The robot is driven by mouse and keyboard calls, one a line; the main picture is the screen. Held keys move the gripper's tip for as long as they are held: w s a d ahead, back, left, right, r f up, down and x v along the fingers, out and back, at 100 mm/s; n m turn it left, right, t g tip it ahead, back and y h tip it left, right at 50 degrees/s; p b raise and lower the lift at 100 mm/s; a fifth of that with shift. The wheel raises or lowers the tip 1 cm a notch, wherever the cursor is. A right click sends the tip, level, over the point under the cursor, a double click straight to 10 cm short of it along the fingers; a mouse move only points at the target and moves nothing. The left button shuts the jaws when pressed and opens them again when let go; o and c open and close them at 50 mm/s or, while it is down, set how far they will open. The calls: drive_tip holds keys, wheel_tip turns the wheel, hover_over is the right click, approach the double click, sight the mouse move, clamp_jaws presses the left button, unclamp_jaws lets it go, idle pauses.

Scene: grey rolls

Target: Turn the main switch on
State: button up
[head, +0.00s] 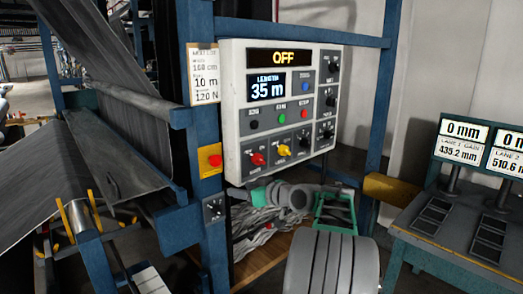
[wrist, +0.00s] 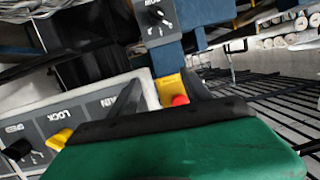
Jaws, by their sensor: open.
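The control panel (head: 240,100) is a light grey box on a blue frame, and its top display (head: 280,58) reads OFF. The red knob (head: 257,159) at its lower left sits beside a yellow knob (head: 284,150). In the wrist view the panel is turned over, with the label MAIN (wrist: 108,103) and the yellow knob (wrist: 60,138) by LOCK; the main switch itself is hidden there behind my gripper. My gripper (wrist: 162,78) is open, with two dark fingers apart and nothing seen between them. In the head view its green end (head: 238,193) is just below the panel's lower left corner.
A red button (head: 214,160) on a yellow plate and a rotary switch (head: 213,210) sit on the blue post (head: 213,245) left of the panel. Grey web rolls stand at the left. A desk (head: 440,245) with displays stands at the right.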

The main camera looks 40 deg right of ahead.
sight(263, 161)
drive_tip(key=s+d+r+t+h, duration=0.1)
drive_tip(key=s+d+r+t, duration=0.15)
drive_tip(key=d, duration=0.25)
drive_tip(key=s+d+r+t, duration=0.1)
drive_tip(key=s+d+r, duration=0.2)
drive_tip(key=d+r, duration=0.15)
drive_tip(key=shift+g, duration=0.25)
drive_tip(key=w+p, duration=0.1)
drive_tip(key=w, duration=0.3)
drive_tip(key=w+f+p, duration=0.1)
drive_tip(key=w, duration=0.2)
drive_tip(key=shift+d+p, duration=0.1)
drive_tip(key=shift+p, duration=0.2)
drive_tip(key=shift+w, duration=0.3)
drive_tip(key=shift+c, duration=0.2)
clamp_jaws()
